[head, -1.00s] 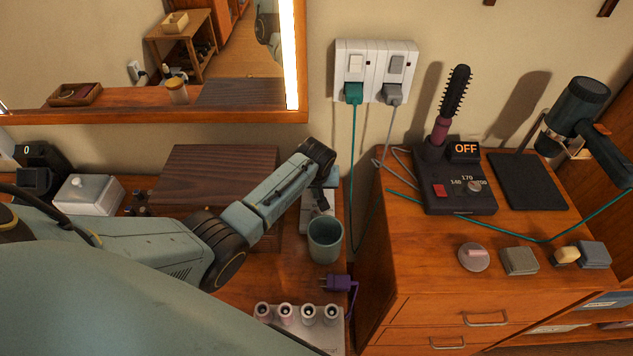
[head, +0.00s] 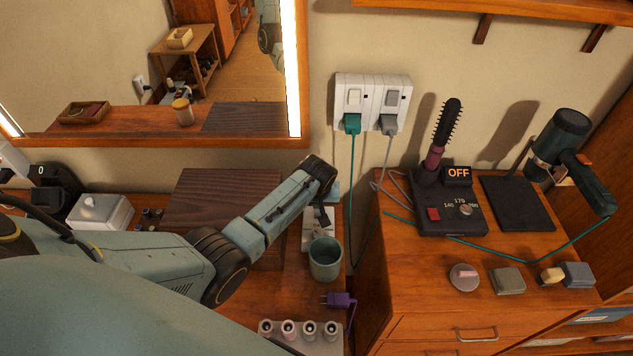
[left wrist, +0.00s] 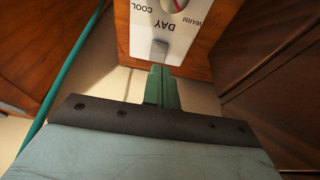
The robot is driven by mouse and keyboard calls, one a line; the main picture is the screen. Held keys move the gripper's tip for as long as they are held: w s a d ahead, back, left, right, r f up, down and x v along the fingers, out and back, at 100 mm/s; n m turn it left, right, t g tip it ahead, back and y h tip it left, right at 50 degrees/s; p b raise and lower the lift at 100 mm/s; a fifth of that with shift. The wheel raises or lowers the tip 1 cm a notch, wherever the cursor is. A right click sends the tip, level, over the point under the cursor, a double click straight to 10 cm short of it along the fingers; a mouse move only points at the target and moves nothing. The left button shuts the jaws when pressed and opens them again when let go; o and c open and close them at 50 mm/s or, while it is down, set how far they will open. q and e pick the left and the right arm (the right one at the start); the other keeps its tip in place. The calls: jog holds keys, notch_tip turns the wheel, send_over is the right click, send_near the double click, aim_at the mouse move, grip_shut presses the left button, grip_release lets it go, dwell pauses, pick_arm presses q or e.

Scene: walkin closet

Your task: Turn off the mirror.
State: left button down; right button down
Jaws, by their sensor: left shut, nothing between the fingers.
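The wood-framed mirror (head: 120,60) hangs on the wall at the upper left in the head view. Its light strip (head: 291,65) glows white at the right edge. A white control panel (head: 307,232) stands below, partly hidden by my left gripper (head: 323,218). In the left wrist view the panel (left wrist: 180,28) shows the words COOL, WARM and DAY, a dial with a red pointer and a small grey switch (left wrist: 160,47). My left gripper (left wrist: 162,83) is shut and empty, its tips close to the switch; I cannot tell whether they touch. My right gripper is out of view.
A green cup (head: 325,259) stands close below the left gripper. A dark wooden box (head: 215,190) lies left of it. A purple plug (head: 340,300) and a holder with several rollers (head: 300,332) are nearer. A socket (head: 372,98) with cords is on the wall.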

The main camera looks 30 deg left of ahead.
pick_arm(q)
jog(key=p+v, duration=0.1)
jog(key=v, duration=0.8)
jog(key=shift+r+p, duration=0.3)
jog(key=shift+r, duration=0.05)
jog(key=shift+s+d, duration=0.15)
jog(key=shift+s, duration=0.05)
